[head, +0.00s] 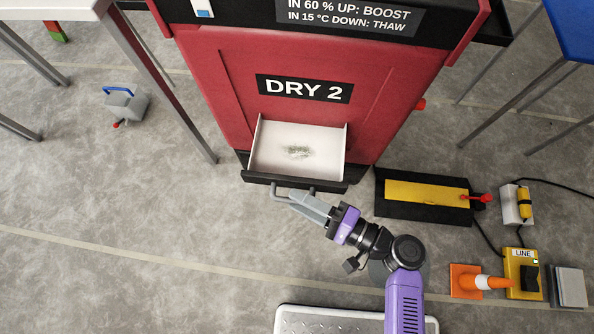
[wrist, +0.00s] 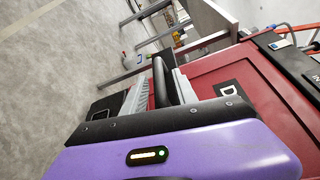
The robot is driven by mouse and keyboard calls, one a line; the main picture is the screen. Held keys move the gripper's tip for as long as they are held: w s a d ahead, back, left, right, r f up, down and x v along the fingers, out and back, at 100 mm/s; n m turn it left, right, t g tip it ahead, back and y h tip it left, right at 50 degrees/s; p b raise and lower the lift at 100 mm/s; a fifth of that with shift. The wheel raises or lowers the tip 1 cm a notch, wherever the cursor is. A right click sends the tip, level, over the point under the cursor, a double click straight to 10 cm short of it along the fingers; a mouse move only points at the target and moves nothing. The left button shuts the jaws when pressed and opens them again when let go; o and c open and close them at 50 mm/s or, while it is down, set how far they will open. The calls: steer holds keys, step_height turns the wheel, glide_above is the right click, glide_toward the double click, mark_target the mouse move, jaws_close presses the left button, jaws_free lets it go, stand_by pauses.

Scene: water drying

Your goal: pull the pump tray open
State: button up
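The pump tray (head: 270,150) is pulled out from the lower front of the red DRY 2 machine (head: 300,60). Its white inside is visible from above, with a small glassy, greenish patch on its floor. A bar handle (head: 277,191) is on its dark front edge. My gripper (head: 296,200) is at this handle. The exact finger contact is partly hidden.
A black tray with a yellow block (head: 427,194) lies right of the machine. An orange-and-white cone (head: 486,282) and a yellow LINE box (head: 522,274) are at lower right. Table legs stand on both sides. The floor left of my gripper is clear.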

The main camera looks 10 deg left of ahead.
steer(key=p+v, duration=0.1)
steer(key=v, duration=0.5)
steer(key=shift+d, duration=0.3)
steer(key=shift+s, duration=0.15)
steer(key=s+d+f+h, duration=0.4)
steer(key=s+f+h, duration=0.3)
steer(key=f+h, duration=0.1)
steer(key=s+d+r+n+t+h, duration=0.25)
steer(key=s+d+r+h, duration=0.35)
steer(key=d, duration=0.4)
step_height(320, 180, up, 41)
steer(key=n+t+h+p, duration=0.1)
steer(key=n+t+p, duration=0.3)
steer(key=p, duration=1.7)
steer(key=shift+s+d+f+t+h, duration=0.2)
steer(key=shift+d+t+h, duration=0.1)
steer(key=shift+d+t, duration=0.25)
